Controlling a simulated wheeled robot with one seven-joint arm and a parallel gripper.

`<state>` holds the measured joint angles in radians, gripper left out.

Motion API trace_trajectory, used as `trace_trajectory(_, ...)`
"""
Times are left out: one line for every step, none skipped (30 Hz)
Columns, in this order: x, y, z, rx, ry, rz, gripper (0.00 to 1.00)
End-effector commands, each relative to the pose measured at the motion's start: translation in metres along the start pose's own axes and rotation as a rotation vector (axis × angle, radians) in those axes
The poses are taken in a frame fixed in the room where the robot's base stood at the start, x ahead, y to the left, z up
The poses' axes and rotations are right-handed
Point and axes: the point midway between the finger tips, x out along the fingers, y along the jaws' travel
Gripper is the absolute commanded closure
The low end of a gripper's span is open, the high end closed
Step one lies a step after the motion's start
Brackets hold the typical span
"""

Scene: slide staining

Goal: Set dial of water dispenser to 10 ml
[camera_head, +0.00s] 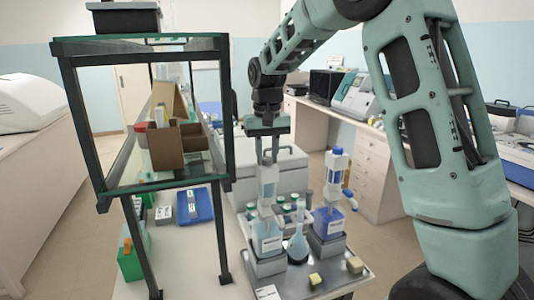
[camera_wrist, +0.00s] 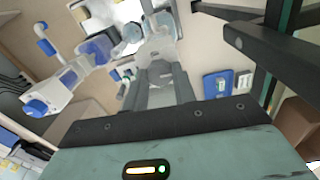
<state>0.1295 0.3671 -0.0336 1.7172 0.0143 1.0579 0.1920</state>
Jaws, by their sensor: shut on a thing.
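Two bottle-top dispensers stand on a grey tray in the head view. The left dispenser (camera_head: 268,188) has a pale, clear top and a bottle of light blue liquid; its top also shows in the wrist view (camera_wrist: 158,46). The right dispenser (camera_head: 337,166) has a blue cap and a bottle of deeper blue liquid; it lies to the left in the wrist view (camera_wrist: 66,80). My gripper (camera_head: 267,158) points down and is shut on the left dispenser's top; its fingers also show in the wrist view (camera_wrist: 160,75). The dial's setting cannot be read.
A glass-sided shelf (camera_head: 228,110) with dark green framing stands close to the left of my gripper. A round flask (camera_head: 298,247) stands between the two dispensers, with several small green-capped bottles behind. The grey tray (camera_head: 325,283) carries small blocks at the front. A blue tray (camera_head: 205,205) lies left.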

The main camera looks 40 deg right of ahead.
Motion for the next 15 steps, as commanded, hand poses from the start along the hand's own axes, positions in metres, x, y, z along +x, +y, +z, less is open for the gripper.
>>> trace_trajectory(-0.0004,0.0002,-0.0003,-0.021,0.001,0.000,0.96)
trace_trajectory(-0.0004,0.0002,-0.0003,-0.031,0.001,0.000,0.96)
trace_trajectory(-0.0004,0.0003,-0.0003,-0.045,0.001,0.000,0.96)
trace_trajectory(-0.0004,0.0003,-0.0003,-0.055,0.001,0.000,0.96)
trace_trajectory(-0.0004,0.0003,-0.0003,-0.062,0.001,0.000,0.96)
trace_trajectory(-0.0004,0.0003,-0.0003,-0.071,0.001,0.000,0.96)
trace_trajectory(-0.0004,0.0003,-0.0003,-0.077,0.001,0.000,0.96)
trace_trajectory(-0.0003,0.0002,-0.0003,-0.083,0.001,0.001,0.96)
trace_trajectory(-0.0003,0.0002,-0.0003,-0.087,0.001,0.001,0.96)
trace_trajectory(-0.0003,0.0002,-0.0003,-0.090,0.001,0.001,0.96)
trace_trajectory(-0.0003,0.0002,-0.0003,-0.092,0.001,0.001,0.96)
trace_trajectory(-0.0003,0.0002,-0.0003,-0.094,0.001,0.001,0.96)
trace_trajectory(-0.0003,0.0001,-0.0003,-0.095,0.001,0.001,0.96)
trace_trajectory(-0.0003,0.0001,-0.0003,-0.096,0.001,0.001,0.96)
trace_trajectory(-0.0003,0.0001,-0.0003,-0.096,0.001,0.001,0.96)
